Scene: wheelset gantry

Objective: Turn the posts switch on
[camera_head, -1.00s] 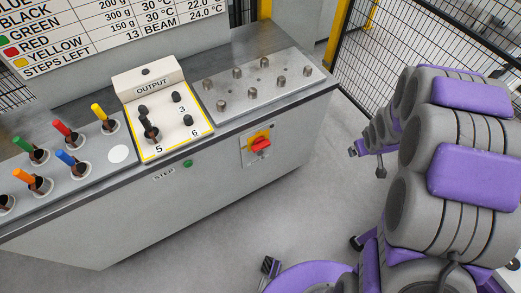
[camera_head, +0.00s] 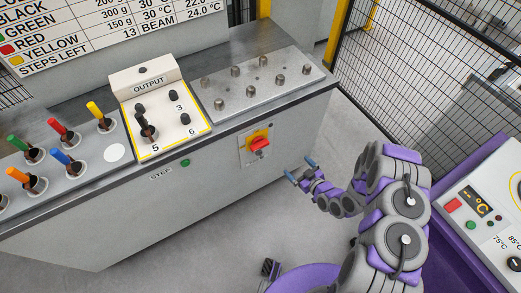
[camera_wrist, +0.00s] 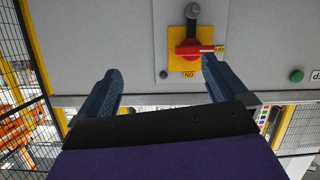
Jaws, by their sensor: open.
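A red rotary switch (camera_head: 259,143) sits on a yellow plate (camera_head: 251,133) on the cabinet's front, below the metal posts. In the wrist view the red handle (camera_wrist: 193,49) lies level, its white tip pointing right at a small yellow label. Another label is at the plate's lower edge in that view. No word "posts" is readable there. My gripper (camera_head: 301,169) is open and empty, to the right of the switch and apart from it. In the wrist view its blue fingers (camera_wrist: 162,68) are spread, with the right fingertip appearing near the handle.
A round knob (camera_wrist: 193,11) is mounted beside the switch. A green STEP button (camera_head: 185,163) is farther left on the front. Metal posts (camera_head: 262,61) stand on the top plate. A panel with a display (camera_head: 482,204) stands at right, before a mesh fence (camera_head: 440,75).

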